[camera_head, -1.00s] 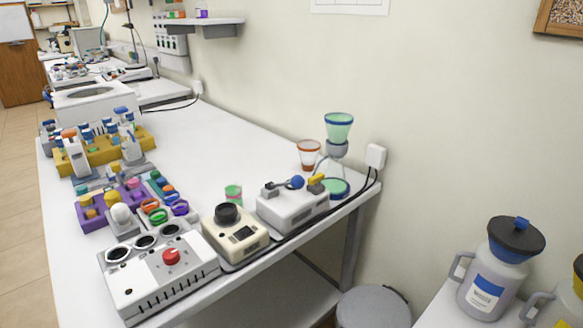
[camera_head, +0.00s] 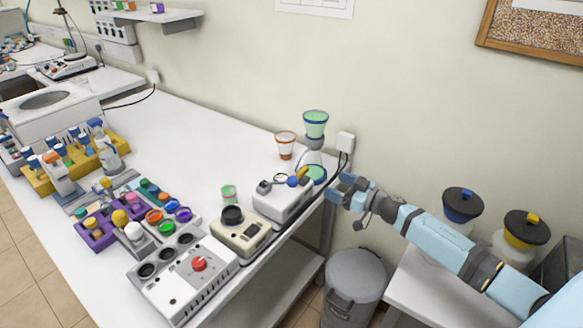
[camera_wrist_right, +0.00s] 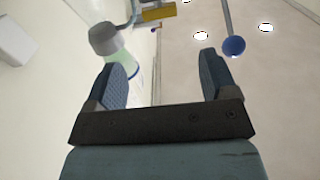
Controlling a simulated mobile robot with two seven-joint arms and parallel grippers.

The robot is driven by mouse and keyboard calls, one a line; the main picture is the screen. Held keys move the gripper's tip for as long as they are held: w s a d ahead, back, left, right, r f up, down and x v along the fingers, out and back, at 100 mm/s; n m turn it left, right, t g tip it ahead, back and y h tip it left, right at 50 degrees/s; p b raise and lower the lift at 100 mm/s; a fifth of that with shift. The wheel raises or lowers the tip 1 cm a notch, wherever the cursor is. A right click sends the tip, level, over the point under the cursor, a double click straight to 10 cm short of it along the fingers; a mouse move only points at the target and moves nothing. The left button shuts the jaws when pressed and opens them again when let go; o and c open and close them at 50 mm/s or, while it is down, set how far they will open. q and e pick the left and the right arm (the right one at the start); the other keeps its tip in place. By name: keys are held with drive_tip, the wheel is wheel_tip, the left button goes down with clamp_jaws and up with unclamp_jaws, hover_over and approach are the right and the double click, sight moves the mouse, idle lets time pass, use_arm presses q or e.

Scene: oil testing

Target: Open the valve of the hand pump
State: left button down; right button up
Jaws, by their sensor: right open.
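The hand pump (camera_head: 284,203) is a white box at the table's front right edge. A blue ball (camera_head: 280,178) on a rod and a yellow valve handle (camera_head: 298,176) are on top of it. In the wrist view the yellow handle (camera_wrist_right: 158,13) is at the top edge, beyond the fingers, and the blue ball (camera_wrist_right: 233,46) is near the right finger. My right gripper (camera_head: 338,189) is open and empty, just right of the pump and apart from the yellow handle. My left gripper is not in view.
A green funnel (camera_head: 315,125) stands behind the pump, near a wall socket (camera_head: 345,143) with a cable. A red-rimmed cup (camera_head: 285,146) is to its left. A cream device (camera_head: 243,238) stands left of the pump. A grey bin (camera_head: 355,280) is below. The middle of the table is clear.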

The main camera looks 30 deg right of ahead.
sight(305, 171)
drive_tip(key=x, duration=1.2)
drive_tip(key=shift+w+a, duration=0.2)
drive_tip(key=shift+w, duration=0.05)
drive_tip(key=shift+c, duration=0.3)
drive_tip(key=c, duration=0.9)
